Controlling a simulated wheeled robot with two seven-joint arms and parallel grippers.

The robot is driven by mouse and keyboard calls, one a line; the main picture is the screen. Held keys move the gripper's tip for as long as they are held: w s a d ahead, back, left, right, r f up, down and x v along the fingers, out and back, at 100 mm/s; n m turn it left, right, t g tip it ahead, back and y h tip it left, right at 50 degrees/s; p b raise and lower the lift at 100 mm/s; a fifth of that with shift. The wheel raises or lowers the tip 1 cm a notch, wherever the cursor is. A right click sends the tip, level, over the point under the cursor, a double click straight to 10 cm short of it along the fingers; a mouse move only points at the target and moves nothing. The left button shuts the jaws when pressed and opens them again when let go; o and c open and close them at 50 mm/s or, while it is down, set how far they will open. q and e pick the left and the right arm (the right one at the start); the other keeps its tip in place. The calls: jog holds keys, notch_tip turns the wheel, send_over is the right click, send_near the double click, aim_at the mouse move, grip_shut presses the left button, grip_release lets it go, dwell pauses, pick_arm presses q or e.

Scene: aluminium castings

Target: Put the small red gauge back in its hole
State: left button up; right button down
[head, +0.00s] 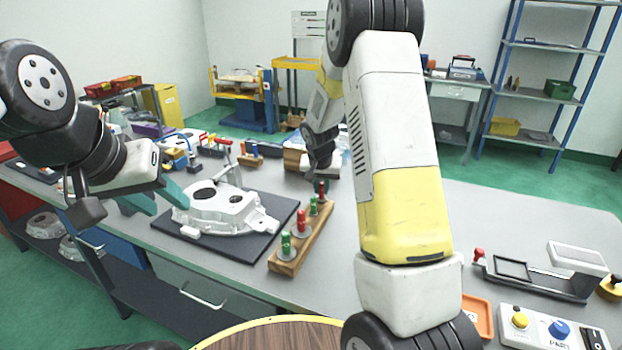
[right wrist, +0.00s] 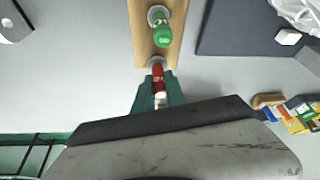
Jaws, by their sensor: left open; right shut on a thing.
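The small red gauge (right wrist: 158,76) is between the green fingers of my right gripper (right wrist: 158,92), which is shut on it. The gauge's lower end meets a grey ring at the end of the wooden rack (right wrist: 144,35); I cannot tell how deep it sits. In the head view the small red gauge (head: 322,189) stands at the rack's far end, below my right gripper. A small green gauge (right wrist: 162,32) stands beside it in the rack (head: 290,267). My left gripper (head: 158,200) is open and empty, left of the casting.
A larger red gauge (head: 302,221) and a larger green gauge (head: 286,244) stand in the rack's nearer part. The aluminium casting (head: 225,212) lies on a dark mat (head: 262,205) left of the rack. Bare table lies right of the rack, partly behind my right arm.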

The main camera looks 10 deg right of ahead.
jog(key=shift+f, duration=0.55)
jog(key=c, duration=1.3)
grip_release()
jog(key=shift+v, duration=3.9)
jog(key=s+a+r+n+y, duration=0.1)
jog(key=s+r, duration=0.4)
jog(key=s, duration=0.5)
jog(key=s+a+r+n+t+y, duration=0.1)
jog(key=s+r+n, duration=0.1)
jog(key=s+r, duration=0.4)
jog(key=s+a+r+n+t+y, duration=0.1)
jog(key=s+r, duration=0.5)
jog(key=s, duration=0.8)
jog(key=shift+s+a+y, duration=0.3)
jog(key=shift+a, duration=0.2)
